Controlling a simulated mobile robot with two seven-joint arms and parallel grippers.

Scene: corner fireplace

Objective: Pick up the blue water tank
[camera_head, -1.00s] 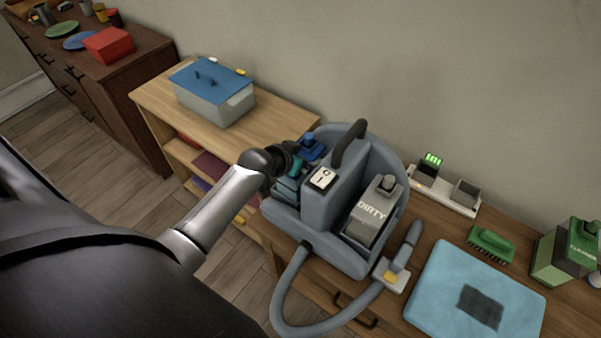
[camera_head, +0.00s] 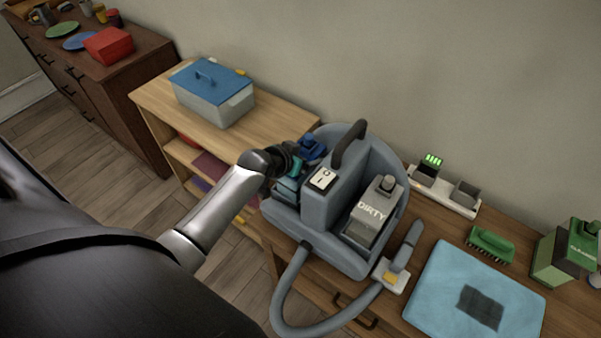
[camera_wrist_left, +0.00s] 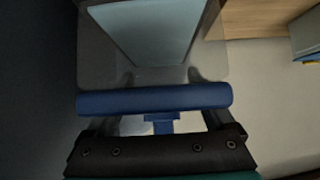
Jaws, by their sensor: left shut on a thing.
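The blue water tank sits in the left side of the grey cleaning machine (camera_head: 330,210), mostly hidden by my arm and the machine's body. Its blue top (camera_head: 313,146) shows just beyond my left gripper (camera_head: 288,172). In the left wrist view, a blue bar-shaped handle (camera_wrist_left: 155,98) crosses the middle, with a pale blue tank body (camera_wrist_left: 150,30) behind it. My left gripper is shut on the tank at its handle; the dark jaw part shows just below the bar. My right gripper is not in view.
A grey DIRTY tank (camera_head: 372,212) stands in the machine's right side. A hose (camera_head: 290,290) loops in front. A lidded box (camera_head: 212,95) stands on the shelf to the left. A blue mat (camera_head: 440,290), green brush (camera_head: 490,243) and charger (camera_head: 445,188) lie right.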

